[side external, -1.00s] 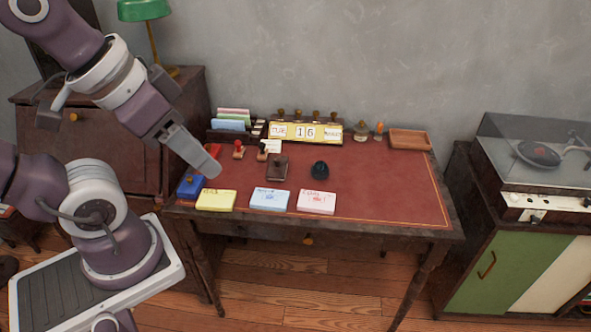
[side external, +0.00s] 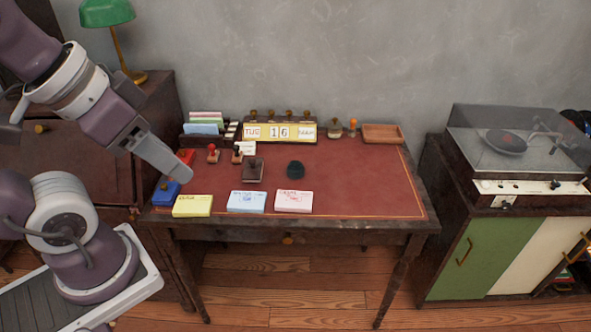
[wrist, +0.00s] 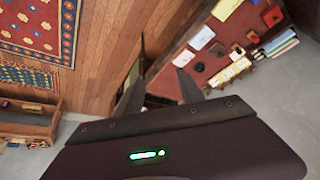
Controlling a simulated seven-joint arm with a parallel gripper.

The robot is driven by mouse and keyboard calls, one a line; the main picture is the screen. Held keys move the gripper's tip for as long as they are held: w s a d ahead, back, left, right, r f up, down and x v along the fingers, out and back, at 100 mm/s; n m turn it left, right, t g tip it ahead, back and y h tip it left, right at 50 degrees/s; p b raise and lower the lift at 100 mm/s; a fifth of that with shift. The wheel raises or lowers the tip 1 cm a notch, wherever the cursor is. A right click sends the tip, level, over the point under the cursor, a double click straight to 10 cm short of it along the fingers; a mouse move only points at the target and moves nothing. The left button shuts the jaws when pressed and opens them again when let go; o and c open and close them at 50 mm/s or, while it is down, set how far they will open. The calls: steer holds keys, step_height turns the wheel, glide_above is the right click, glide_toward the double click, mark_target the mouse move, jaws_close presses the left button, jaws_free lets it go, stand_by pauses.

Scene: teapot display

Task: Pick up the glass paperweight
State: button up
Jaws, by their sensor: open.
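A small dark, rounded, lumpy object (side external: 296,169), which looks like the glass paperweight, sits on the red desk top, behind the blue and pink card stacks. It looks almost black, so I cannot tell its material. My gripper (side external: 187,175) is over the desk's left end, well left of the paperweight. In the wrist view my gripper (wrist: 158,70) shows two separated fingers with nothing between them.
The desk (side external: 360,190) holds a brown blotter (side external: 253,170), stamps (side external: 213,154), yellow cards (side external: 192,206), blue cards (side external: 246,202), pink cards (side external: 294,201), a date calendar (side external: 280,132) and a wooden tray (side external: 382,134). A record player (side external: 515,150) stands right.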

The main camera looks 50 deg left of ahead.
steer(key=o, duration=0.8)
